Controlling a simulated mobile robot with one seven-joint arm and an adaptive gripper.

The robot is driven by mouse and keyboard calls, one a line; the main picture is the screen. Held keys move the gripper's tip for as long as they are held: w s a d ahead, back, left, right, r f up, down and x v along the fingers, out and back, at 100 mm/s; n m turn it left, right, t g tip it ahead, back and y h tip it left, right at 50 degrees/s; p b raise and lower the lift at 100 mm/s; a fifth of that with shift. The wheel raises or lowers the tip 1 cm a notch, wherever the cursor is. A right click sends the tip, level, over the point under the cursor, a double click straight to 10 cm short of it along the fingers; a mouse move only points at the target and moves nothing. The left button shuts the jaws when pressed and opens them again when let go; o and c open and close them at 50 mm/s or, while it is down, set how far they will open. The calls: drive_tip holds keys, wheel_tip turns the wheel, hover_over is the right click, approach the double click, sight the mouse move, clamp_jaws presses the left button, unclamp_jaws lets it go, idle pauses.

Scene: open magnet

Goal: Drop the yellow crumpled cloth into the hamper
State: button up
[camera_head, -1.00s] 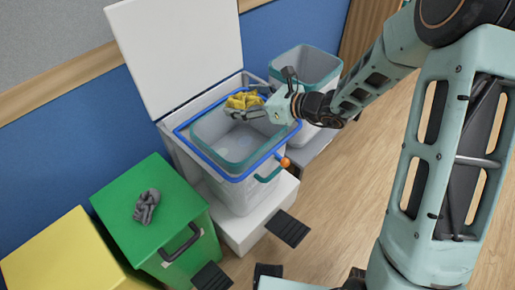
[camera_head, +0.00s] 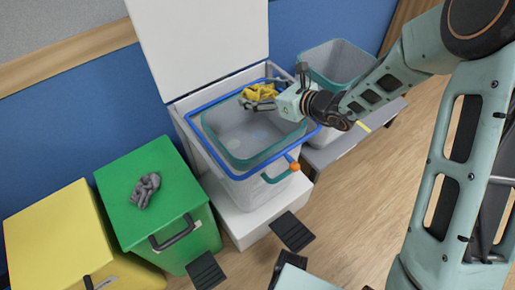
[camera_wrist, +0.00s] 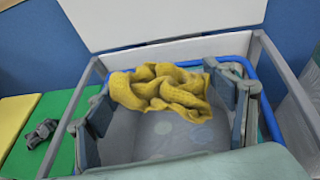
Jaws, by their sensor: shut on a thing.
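The yellow crumpled cloth (camera_head: 259,92) is held at the tip of my gripper (camera_head: 270,98), over the far right part of the hamper (camera_head: 250,165). The hamper is a pale bin with a teal rim inside a blue frame, its white lid raised behind it. In the wrist view the cloth (camera_wrist: 163,90) spans between the two fingers of my gripper (camera_wrist: 168,100). The hamper's pale inside shows below it. The gripper is shut on the cloth. The part of the hamper under the gripper is hidden.
A green bin (camera_head: 170,215) with a grey crumpled cloth (camera_head: 145,190) on its closed lid stands at left, beside a yellow bin (camera_head: 60,235). A second open pale bin (camera_head: 340,62) stands at right behind my arm. Black pedals (camera_head: 291,231) stick out in front. Wooden floor lies clear at right.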

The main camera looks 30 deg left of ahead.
wheel_tip(320, 180, down, 5)
drive_tip(key=b, duration=0.3)
drive_tip(key=o, duration=0.9)
drive_tip(key=shift+c, duration=0.2)
drive_tip(key=shift+d, duration=0.15)
drive_tip(key=v, duration=1.1)
drive_tip(key=shift+s+d+r, duration=0.15)
drive_tip(key=shift+d+r, duration=0.1)
drive_tip(key=shift+d, duration=0.1)
